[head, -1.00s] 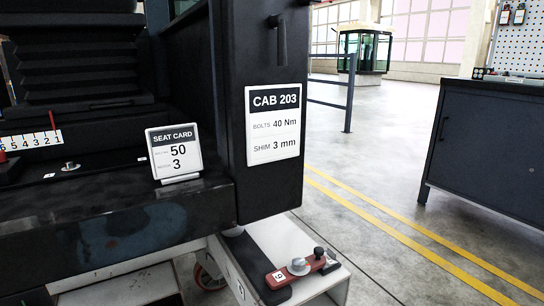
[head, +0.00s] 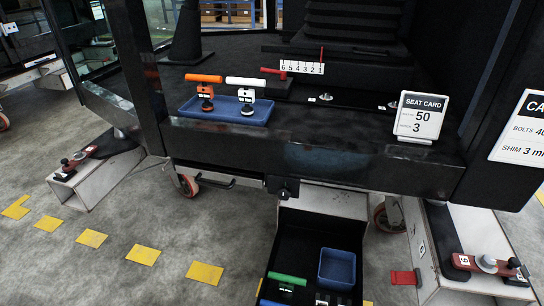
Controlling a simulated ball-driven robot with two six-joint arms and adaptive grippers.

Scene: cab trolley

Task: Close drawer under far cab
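An open dark drawer (head: 303,240) juts out below the cab (head: 375,172) in front of me, at the bottom centre of the head view. A blue bin (head: 337,268) and a green-handled tool (head: 287,279) lie in it, with other small items at the cut-off lower edge. The drawer's front end is out of the frame. A small black latch-like block (head: 285,188) sits on the cab's edge above it. Part of a sign reading CAB (head: 520,128) shows at the right. Neither of my grippers is in view.
A blue tray (head: 225,108) with an orange and a white tool stands on the cab floor, near a seat card (head: 421,117). White trolley feet (head: 100,180) with red clamps stick out at both sides. Grey floor with yellow dashes (head: 143,256) is clear at lower left.

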